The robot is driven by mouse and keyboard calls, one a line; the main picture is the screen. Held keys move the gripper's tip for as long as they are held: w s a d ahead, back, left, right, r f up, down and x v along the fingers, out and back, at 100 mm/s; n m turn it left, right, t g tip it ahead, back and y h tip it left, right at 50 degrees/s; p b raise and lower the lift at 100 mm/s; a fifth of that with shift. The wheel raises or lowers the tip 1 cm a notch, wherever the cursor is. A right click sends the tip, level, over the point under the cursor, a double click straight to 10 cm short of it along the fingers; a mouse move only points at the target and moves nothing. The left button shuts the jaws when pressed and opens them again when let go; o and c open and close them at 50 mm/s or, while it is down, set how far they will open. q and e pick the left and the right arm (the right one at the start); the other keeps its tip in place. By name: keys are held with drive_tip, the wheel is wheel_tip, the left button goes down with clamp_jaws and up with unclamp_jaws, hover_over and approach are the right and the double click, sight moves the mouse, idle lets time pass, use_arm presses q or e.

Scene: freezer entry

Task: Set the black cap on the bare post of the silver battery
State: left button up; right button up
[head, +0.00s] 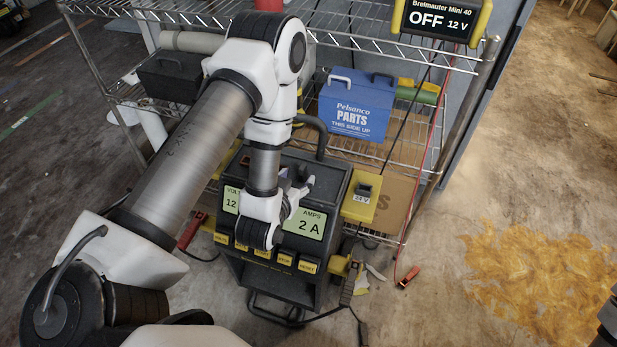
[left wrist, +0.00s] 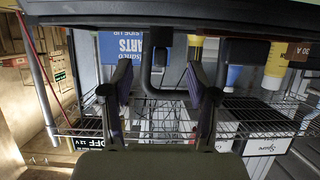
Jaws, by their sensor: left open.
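My arm covers part of the cart and shelf. My right gripper is not seen; only a dark piece shows at the head view's lower right edge.
The charger's display reads 2 A. Behind it a wire shelf (head: 344,41) holds a blue parts box (head: 357,104) and a dark bin (head: 172,76). A yellow 24 V box (head: 361,196) is at the cart's right. A red clamp (head: 408,277) and yellow stain (head: 545,285) lie on the floor.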

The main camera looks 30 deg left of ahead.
sight(301, 173)
use_arm(q)
drive_tip(key=x, duration=0.6)
drive_tip(key=shift+s+f, duration=0.1)
drive_tip(key=shift+f, duration=0.05)
drive_tip(key=c, duration=1)
drive_tip(key=shift+c, duration=0.2)
